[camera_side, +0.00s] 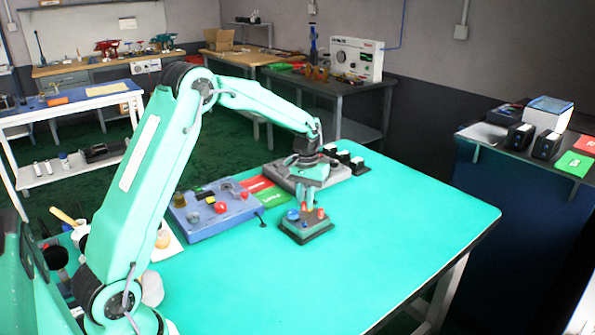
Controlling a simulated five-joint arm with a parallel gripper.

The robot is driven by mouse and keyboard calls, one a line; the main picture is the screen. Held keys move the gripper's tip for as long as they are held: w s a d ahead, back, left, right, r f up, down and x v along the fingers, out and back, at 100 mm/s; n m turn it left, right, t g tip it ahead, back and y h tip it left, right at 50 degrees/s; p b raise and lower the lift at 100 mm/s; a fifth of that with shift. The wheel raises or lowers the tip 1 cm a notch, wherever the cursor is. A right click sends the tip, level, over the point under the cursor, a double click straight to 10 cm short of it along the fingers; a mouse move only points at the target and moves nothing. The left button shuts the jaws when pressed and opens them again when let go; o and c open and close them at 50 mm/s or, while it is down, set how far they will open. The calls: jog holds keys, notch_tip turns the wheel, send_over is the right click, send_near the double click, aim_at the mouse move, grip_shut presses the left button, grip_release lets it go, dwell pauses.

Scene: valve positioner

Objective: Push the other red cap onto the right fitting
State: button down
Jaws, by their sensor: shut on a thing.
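The valve positioner (306,230) is a small dark-based block near the middle of the green table. A blue round part (293,215) shows on its left side. A red cap (320,213) shows on its right side. My gripper (308,207) points down just above the block, its fingers shut on a small red cap (304,206). The fingers partly hide this cap. The fitting below it is too small and covered to make out, so I cannot tell whether the cap touches it.
A blue tray (245,215) with a red piece and several small parts lies left of the block. A grey fixture (322,178) with black and white parts stands behind it. Red and green cards (268,197) lie between. The table's right and front (400,250) are clear.

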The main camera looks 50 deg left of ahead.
aim_at(305, 223)
jog(key=shift+f, duration=1.75)
jog(key=shift+f, duration=0.85)
dwell(1.5)
jog(key=c, duration=1.3)
grip_release()
jog(key=shift+c, duration=0.2)
jog(key=shift+r, duration=0.1)
notch_tip(305, 223, up, 7)
jog(key=shift+r, duration=0.35)
